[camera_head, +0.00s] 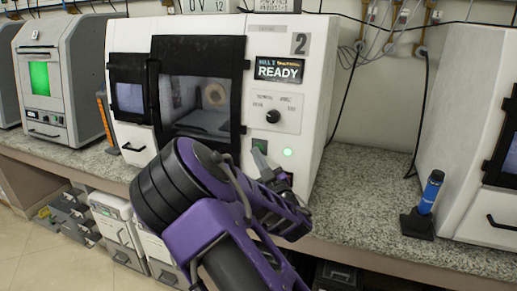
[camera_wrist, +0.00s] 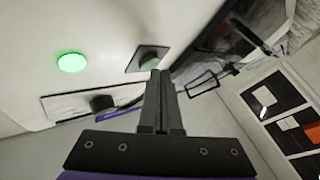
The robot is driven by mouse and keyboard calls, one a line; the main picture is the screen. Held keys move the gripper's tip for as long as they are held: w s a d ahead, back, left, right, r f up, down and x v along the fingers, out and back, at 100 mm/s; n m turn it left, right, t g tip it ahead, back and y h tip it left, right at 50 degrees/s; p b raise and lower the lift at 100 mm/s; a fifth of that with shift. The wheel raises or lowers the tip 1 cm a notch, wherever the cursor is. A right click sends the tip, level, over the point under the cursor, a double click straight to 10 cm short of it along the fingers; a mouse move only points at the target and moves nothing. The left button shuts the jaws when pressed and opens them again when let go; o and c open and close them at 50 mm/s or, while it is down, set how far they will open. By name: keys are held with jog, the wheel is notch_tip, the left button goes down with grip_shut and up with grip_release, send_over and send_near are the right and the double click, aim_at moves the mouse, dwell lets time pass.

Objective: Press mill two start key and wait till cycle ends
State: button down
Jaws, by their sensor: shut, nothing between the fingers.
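Mill two (camera_head: 318,85) is a white machine with a "2" label and a display (camera_head: 279,70) reading READY. Its window (camera_head: 197,102) is dark-framed and the door looks closed. The green start key (camera_head: 259,144) sits low on the front panel; in the wrist view it is a green button (camera_wrist: 151,60) on a dark square plate. My gripper (camera_head: 259,157) is shut and empty, its tips just at the key's edge in the wrist view (camera_wrist: 158,74). I cannot tell whether they touch it. A round green lamp (camera_head: 288,152) glows beside the key.
A black knob (camera_head: 273,116) sits above the key. Another white machine (camera_head: 465,110) stands right, and a grey one with a green screen (camera_head: 40,78) left. A blue cylinder on a black stand (camera_head: 430,192) and an orange tool (camera_head: 107,122) stand on the speckled counter (camera_head: 365,215).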

jog(key=shift+w+d, duration=0.15)
jog(key=shift+w, duration=0.15)
dwell(0.5)
dwell(0.4)
jog(key=shift+s+a, duration=0.25)
jog(key=shift+s, duration=0.45)
jog(key=shift+s+a+r, duration=0.1)
jog(key=shift+s+a, duration=0.2)
jog(key=shift+s, duration=0.5)
jog(key=shift+s+a, duration=0.25)
jog(key=shift+s, duration=0.5)
jog(key=shift+s+a+r, duration=0.1)
jog(key=shift+s+a, duration=0.2)
jog(key=shift+s, duration=0.5)
